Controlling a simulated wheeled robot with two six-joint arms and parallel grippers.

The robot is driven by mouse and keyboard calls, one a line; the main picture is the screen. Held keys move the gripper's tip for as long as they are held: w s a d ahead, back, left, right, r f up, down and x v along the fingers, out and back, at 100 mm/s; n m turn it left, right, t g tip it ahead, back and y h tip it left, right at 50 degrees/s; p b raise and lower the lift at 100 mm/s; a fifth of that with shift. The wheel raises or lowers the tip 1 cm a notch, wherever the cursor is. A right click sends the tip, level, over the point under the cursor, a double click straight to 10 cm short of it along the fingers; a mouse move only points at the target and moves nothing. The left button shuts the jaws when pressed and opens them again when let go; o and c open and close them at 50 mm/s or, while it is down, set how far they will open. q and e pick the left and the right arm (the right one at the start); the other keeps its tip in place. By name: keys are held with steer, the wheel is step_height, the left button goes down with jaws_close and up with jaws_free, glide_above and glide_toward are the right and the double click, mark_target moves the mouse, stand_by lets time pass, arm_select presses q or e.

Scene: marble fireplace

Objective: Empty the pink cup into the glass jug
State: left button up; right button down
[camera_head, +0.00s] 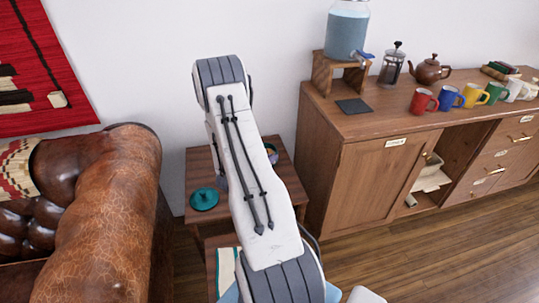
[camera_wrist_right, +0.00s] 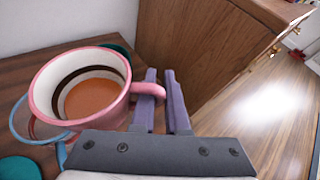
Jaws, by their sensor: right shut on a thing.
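The pink cup (camera_wrist_right: 78,95) is in the right wrist view, with a white inside, a dark band and orange-brown liquid in it. My right gripper (camera_wrist_right: 161,80) is shut on its handle (camera_wrist_right: 148,89), and the cup looks about upright. A clear round glass rim with a bluish edge (camera_wrist_right: 18,118), which may be the glass jug, shows partly behind and below the cup at the left. The cup hides most of it, and I cannot tell the gap between them. In the head view my right arm hides the gripper and cup. My left gripper is not in view.
A small wooden side table (camera_head: 199,162) stands under my right arm, with a teal round item (camera_head: 204,199) on it. A brown leather sofa (camera_head: 105,215) is at left. A wooden cabinet (camera_head: 365,190) at right carries a drink dispenser (camera_head: 347,32), a teapot (camera_head: 430,71) and several mugs.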

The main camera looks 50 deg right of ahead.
steer(key=r+n+g+p, duration=0.1)
steer(key=r+n+p, duration=0.1)
steer(key=n+p, duration=0.1)
steer(key=w+r+n+g+h+p, duration=0.1)
steer(key=r+n+g+p, duration=0.1)
steer(key=r+p, duration=0.1)
steer(key=shift+w+a+r+n+g+p, duration=0.1)
steer(key=shift+w+r+n+g+p, duration=0.1)
steer(key=shift+n+g+p, duration=0.15)
steer(key=shift+w+a+r+n+g+h, duration=0.15)
steer(key=shift+w+r+n+g+h, duration=0.15)
steer(key=shift+w+n+h, duration=0.35)
stand_by(1.9)
steer(key=shift+w+f+n+b, duration=0.25)
steer(key=shift+n+b, duration=0.1)
steer(key=shift+n, duration=0.05)
stand_by(0.8)
steer(key=shift+w+a+r+n+g, duration=0.2)
steer(key=shift+w+n+g, duration=0.05)
steer(key=shift+w+n, duration=0.5)
stand_by(2.6)
